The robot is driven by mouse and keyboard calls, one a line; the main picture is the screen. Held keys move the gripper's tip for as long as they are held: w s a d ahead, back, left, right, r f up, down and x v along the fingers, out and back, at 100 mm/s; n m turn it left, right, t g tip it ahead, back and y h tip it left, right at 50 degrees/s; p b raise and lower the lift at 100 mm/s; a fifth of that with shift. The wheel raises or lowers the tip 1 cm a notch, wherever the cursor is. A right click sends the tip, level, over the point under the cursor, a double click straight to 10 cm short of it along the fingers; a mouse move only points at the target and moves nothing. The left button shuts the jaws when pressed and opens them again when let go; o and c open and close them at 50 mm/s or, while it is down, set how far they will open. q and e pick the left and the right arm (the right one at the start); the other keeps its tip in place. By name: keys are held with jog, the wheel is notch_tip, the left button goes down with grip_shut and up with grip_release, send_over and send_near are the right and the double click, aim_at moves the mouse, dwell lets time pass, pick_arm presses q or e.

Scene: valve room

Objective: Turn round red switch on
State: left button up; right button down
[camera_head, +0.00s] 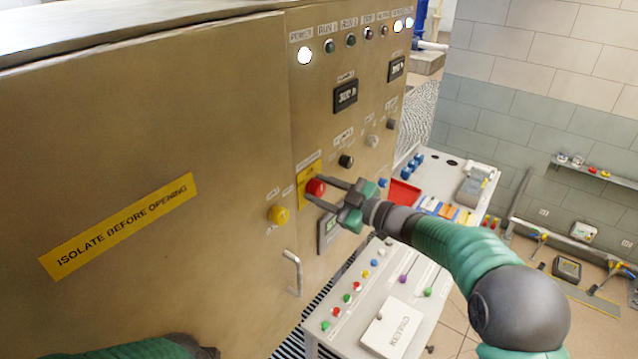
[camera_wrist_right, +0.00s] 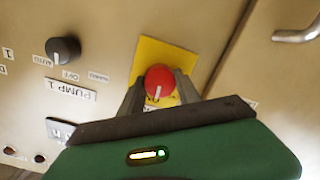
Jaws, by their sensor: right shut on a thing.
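The round red switch (camera_head: 316,187) sits on a yellow plate on the front of the metal cabinet. It also shows in the right wrist view (camera_wrist_right: 160,80), with a white mark on its face. My right gripper (camera_head: 322,190) reaches the switch from the right, with one finger on each side of it. In the wrist view the fingers (camera_wrist_right: 159,92) are shut on the switch. My left arm shows only as a green piece at the bottom left edge; its gripper fingers cannot be made out.
A yellow button (camera_head: 279,214) and a door handle (camera_head: 293,272) are left of and below the switch. A black PUMP 1 knob (camera_wrist_right: 63,50) is close by. A control desk (camera_head: 375,300) with several buttons stands below my right arm. Indicator lamps line the cabinet top.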

pick_arm(q)
jog(key=shift+r, duration=0.45)
pick_arm(e)
jog(key=shift+d+f+m, duration=0.15)
jog(key=shift+f+m, duration=0.35)
jog(key=shift+f, duration=0.1)
jog(key=c, duration=1.1)
grip_release()
jog(key=shift+o, duration=1.2)
jog(key=shift+d+r, duration=0.1)
pick_arm(q)
jog(key=shift+d+p, duration=0.3)
jog(key=shift+d, duration=0.05)
pick_arm(e)
jog(key=shift+d+r, duration=0.1)
jog(key=shift+r, duration=0.05)
pick_arm(q)
jog(key=s+b+x, duration=0.1)
jog(key=b+x, duration=0.6)
jog(key=shift+s+f, duration=0.3)
pick_arm(e)
jog(key=f+v, duration=0.1)
jog(key=v, duration=1.6)
jog(key=shift+r, duration=0.35)
